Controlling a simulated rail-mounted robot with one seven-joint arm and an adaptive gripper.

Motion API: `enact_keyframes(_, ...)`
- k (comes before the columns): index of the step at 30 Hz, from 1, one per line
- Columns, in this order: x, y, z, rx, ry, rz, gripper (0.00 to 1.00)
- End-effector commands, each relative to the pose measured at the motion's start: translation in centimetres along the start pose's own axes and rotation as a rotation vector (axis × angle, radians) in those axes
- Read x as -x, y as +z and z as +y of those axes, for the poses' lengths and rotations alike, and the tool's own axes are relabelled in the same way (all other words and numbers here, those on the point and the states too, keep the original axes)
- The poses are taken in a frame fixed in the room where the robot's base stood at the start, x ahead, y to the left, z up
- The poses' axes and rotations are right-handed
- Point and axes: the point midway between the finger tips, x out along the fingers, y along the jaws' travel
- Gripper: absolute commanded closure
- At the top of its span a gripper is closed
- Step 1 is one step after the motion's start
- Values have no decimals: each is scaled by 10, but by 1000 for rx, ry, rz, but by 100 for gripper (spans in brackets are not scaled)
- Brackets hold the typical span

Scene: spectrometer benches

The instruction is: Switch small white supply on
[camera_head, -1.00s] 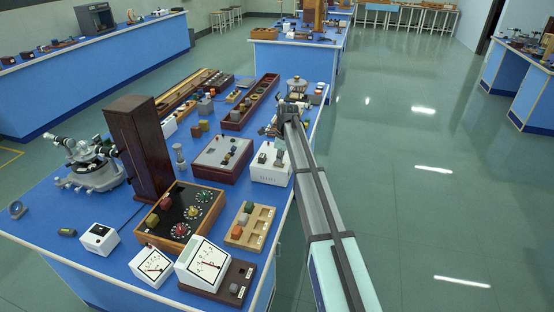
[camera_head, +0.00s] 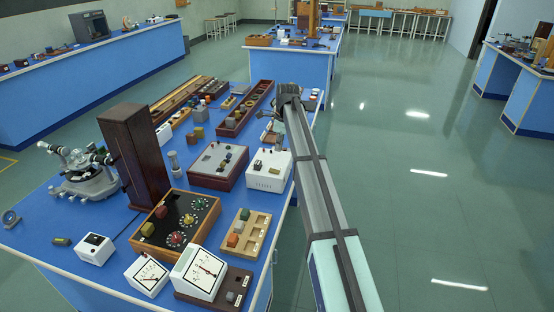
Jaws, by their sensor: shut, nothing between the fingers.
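A small white box with vents on its front (camera_head: 268,173), probably the small white supply, stands near the right edge of the blue bench. Dark controls show on its top, but they are too small for me to read the switch position. My arm reaches along the bench's right edge, and my gripper (camera_head: 277,132) hangs from its far end, just beyond and above the back of this box. The gripper is shut and empty, apart from the box as far as I can tell. Another small white box with a black top panel (camera_head: 95,249) sits at the front left.
A red-sided control box (camera_head: 216,168) stands left of the white box. A wooden block tray (camera_head: 247,236), a dial box (camera_head: 176,220) and meters (camera_head: 199,271) are in front. A tall dark wooden column (camera_head: 134,157) rises at left. Open floor lies right of the bench.

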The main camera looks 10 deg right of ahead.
Motion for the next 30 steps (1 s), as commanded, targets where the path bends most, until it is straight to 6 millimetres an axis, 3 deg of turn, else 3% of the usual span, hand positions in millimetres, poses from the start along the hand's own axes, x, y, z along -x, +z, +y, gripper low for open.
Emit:
enact_keyframes(9,32,0,0,0,0,-1,100)
enact_keyframes(30,29,7,-2,2,-2,-1,100)
